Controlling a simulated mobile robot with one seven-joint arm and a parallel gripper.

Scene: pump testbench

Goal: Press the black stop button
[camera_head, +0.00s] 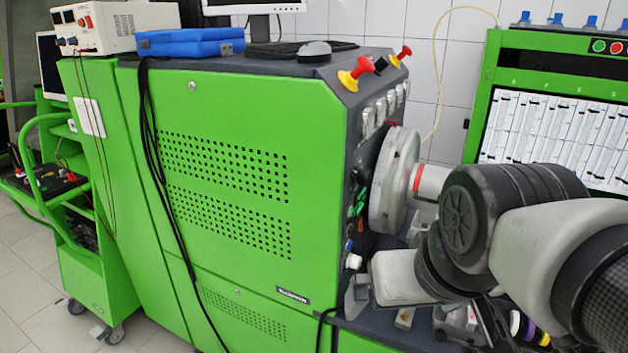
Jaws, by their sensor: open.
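A small black part (381,65) sits on the sloped top edge of the green test bench (235,180), between two red knobs on yellow bases; I cannot tell for sure whether it is the stop button. The other controls on the bench's narrow right face are seen at a steep angle and partly hidden. My arm reaches in from the lower right, in front of that side. Dark finger-like parts under its black joint appear to be my gripper (490,322), partly hidden, open, low and well away from the black part. I see nothing held in it.
The red-and-yellow knobs (355,74) flank the black part. A grey flywheel (394,180) sticks out from the right face near my arm. A mouse (314,51) and a blue case (190,41) lie on top. A green panel (485,95) stands at right.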

